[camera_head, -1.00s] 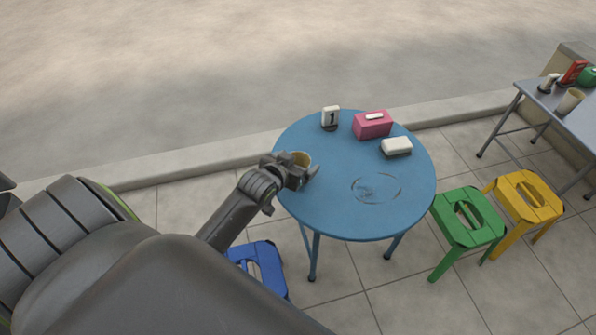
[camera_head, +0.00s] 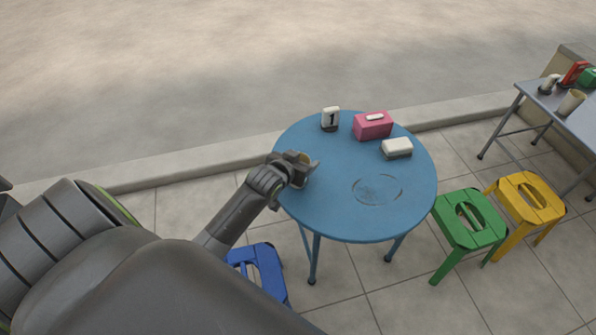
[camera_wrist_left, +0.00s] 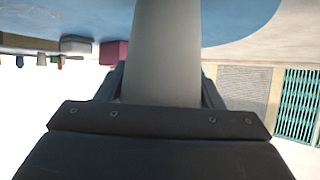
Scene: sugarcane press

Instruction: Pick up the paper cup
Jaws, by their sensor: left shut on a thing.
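My left gripper (camera_head: 305,170) is over the left edge of the round blue table, shut on the paper cup. In the head view the gripper hides most of the cup, and only a small yellowish bit of it shows. In the left wrist view the pale cup (camera_wrist_left: 167,50) stands large between the two dark fingers, and the table appears at the top of that view. I cannot tell whether the cup touches the tabletop. My right gripper is not in view.
The blue table (camera_head: 350,215) bears a number card (camera_head: 330,118), a pink tissue box (camera_head: 372,126) and a white box (camera_head: 397,148). Green (camera_head: 468,222), yellow (camera_head: 526,205) and blue (camera_head: 262,268) stools stand around it. A metal table at right holds another cup (camera_head: 571,102). The table's front is clear.

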